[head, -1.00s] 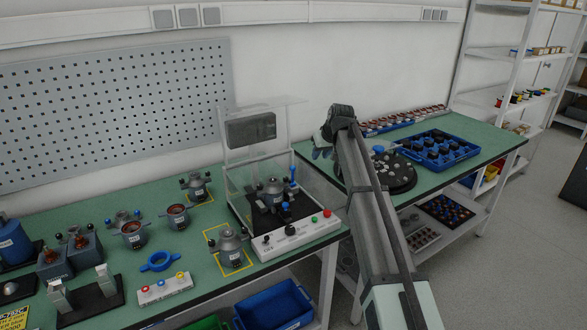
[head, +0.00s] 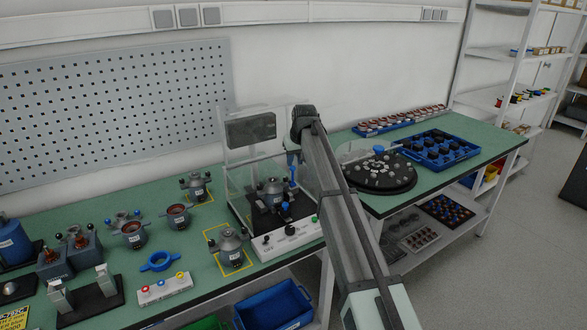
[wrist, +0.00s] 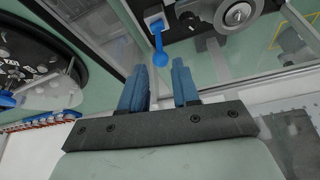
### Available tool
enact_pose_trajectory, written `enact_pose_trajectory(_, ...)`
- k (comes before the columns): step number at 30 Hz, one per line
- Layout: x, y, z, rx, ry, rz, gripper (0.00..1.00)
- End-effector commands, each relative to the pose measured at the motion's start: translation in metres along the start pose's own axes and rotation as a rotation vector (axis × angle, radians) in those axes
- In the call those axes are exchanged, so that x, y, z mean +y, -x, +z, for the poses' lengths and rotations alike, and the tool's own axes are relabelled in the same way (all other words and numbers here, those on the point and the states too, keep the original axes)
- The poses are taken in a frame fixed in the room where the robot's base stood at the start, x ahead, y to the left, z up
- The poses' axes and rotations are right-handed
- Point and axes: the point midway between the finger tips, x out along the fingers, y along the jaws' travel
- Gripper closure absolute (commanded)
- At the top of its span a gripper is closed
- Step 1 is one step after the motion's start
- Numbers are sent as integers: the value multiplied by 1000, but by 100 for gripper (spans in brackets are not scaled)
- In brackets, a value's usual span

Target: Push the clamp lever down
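In the head view my own arm mostly hides the gripper, which is above and close to the lever.
The fixture has a clear raised guard (head: 253,160) behind and a white button panel (head: 290,238) in front. A dark round turntable (head: 400,182) and a blue tray (head: 440,148) are to the right. Several stators stand on the green bench to the left.

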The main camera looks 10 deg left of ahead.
Motion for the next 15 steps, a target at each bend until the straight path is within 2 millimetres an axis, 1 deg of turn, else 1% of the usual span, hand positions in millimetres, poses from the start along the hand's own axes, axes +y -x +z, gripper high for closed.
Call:
enact_pose_trajectory(1,0,-9,-1,0,0,0,69)
enact_pose_trajectory(3,0,-20,0,-1,0,0,69)
enact_pose_trajectory(6,0,-32,-1,0,0,0,69)
enact_pose_trajectory(10,0,-43,0,0,0,0,69)
enact_pose_trajectory(15,0,-50,0,0,0,0,69)
